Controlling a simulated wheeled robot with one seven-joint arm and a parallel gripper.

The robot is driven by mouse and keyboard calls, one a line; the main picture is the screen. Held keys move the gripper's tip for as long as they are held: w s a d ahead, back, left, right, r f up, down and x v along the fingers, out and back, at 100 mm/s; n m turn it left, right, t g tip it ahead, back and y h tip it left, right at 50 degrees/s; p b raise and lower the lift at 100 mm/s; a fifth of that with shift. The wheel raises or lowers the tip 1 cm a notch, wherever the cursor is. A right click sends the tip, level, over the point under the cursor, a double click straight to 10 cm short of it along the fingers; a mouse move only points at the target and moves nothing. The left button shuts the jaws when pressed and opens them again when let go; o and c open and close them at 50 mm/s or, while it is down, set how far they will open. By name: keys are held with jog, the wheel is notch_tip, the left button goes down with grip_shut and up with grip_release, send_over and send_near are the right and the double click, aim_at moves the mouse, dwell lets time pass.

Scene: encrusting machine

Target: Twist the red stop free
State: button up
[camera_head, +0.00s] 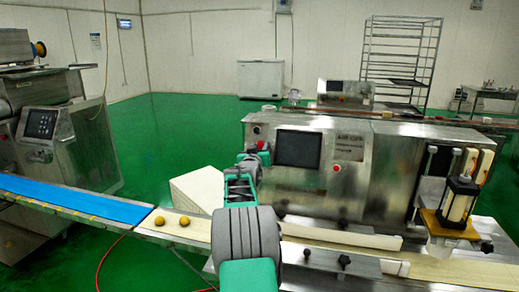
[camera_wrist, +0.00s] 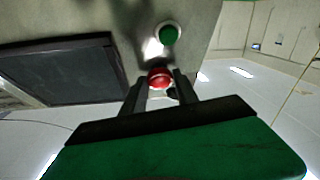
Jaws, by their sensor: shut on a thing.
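The red stop (camera_wrist: 160,77) is a round red knob on the machine's steel face. In the wrist view it sits between the two fingertips of my gripper (camera_wrist: 159,85), which is shut on it. A green button (camera_wrist: 169,35) is on the same face, close to the stop and clear of the fingers. In the head view my gripper (camera_head: 259,150) reaches the panel left of the dark screen (camera_head: 299,148).
The steel machine (camera_head: 375,160) fills the right. Another red button (camera_head: 336,167) is right of the screen. A conveyor with a blue belt (camera_head: 70,198) and two yellow balls runs at the left. A white box (camera_head: 197,188) stands beside my arm. Green floor lies open behind.

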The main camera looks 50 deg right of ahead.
grip_shut()
jog(key=shift+f+b, duration=0.2)
jog(key=shift+b, duration=0.3)
jog(key=m+g+b, duration=0.1)
jog(key=m+b, duration=0.1)
jog(key=m+g+h+b, duration=0.1)
jog(key=m+b, duration=0.1)
jog(key=m, duration=0.1)
jog(key=m+g+b, duration=0.1)
jog(key=m+b, duration=0.1)
jog(key=shift+w+a+r+h, duration=0.2)
jog(key=shift+w+r+h, duration=0.05)
jog(key=shift+h, duration=0.05)
jog(key=shift+r+m+g+p, duration=0.1)
jog(key=shift+m+g+p, duration=0.25)
jog(key=shift+m+g, duration=1)
jog(key=shift+m, duration=0.55)
